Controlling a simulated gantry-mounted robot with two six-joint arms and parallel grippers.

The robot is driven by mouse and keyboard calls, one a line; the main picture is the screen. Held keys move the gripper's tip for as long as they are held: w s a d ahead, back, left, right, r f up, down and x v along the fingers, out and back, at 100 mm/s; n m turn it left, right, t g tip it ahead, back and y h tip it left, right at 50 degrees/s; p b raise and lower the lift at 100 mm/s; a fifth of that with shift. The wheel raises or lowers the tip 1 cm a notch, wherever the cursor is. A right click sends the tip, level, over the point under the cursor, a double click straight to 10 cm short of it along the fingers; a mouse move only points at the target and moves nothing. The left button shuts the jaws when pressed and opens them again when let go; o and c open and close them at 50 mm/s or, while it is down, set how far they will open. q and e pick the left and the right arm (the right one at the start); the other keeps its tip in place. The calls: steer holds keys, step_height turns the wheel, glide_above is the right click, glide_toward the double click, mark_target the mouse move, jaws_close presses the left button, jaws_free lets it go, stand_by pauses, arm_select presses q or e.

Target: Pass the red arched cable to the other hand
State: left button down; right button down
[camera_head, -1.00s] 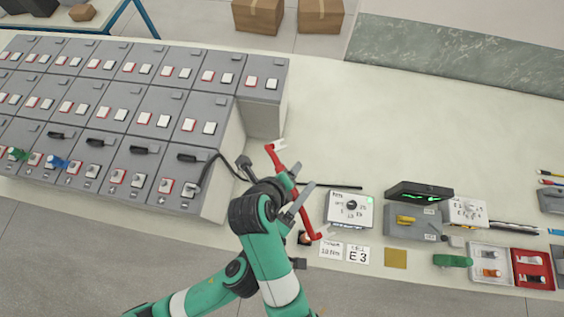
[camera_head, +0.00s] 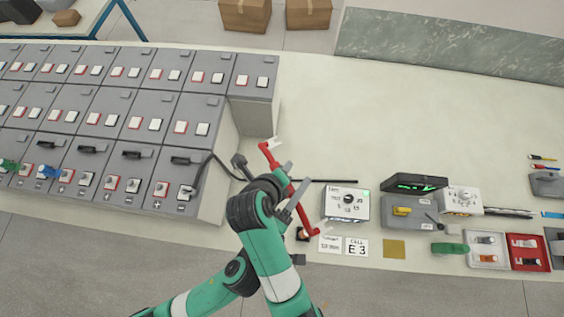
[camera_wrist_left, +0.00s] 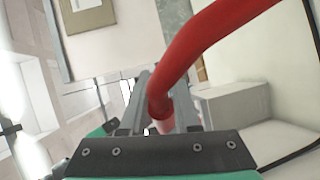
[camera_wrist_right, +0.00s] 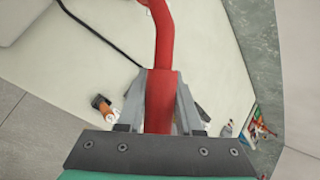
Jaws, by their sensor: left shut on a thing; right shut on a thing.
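My left gripper (camera_head: 291,190) is at the cable's middle in that view. In the left wrist view the red cable (camera_wrist_left: 185,55) runs between my left gripper's fingers (camera_wrist_left: 160,100), and they are shut on it. In the right wrist view my right gripper (camera_wrist_right: 161,95) is shut on the cable (camera_wrist_right: 162,45), which extends away from the fingers. In the head view the overlapping green arms hide where the right fingers meet the cable.
Grey battery cabinets (camera_head: 140,150) with a black cable (camera_head: 205,165) stand to the left. A white meter (camera_head: 346,204), a dark display unit (camera_head: 415,183), a card marked E3 (camera_head: 356,248) and a red tray (camera_head: 526,252) lie to the right. The bench behind is clear.

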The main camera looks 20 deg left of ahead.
stand_by(0.9)
arm_select(q)
steer(key=c, duration=0.6)
jaws_free()
steer(key=shift+o, duration=0.2)
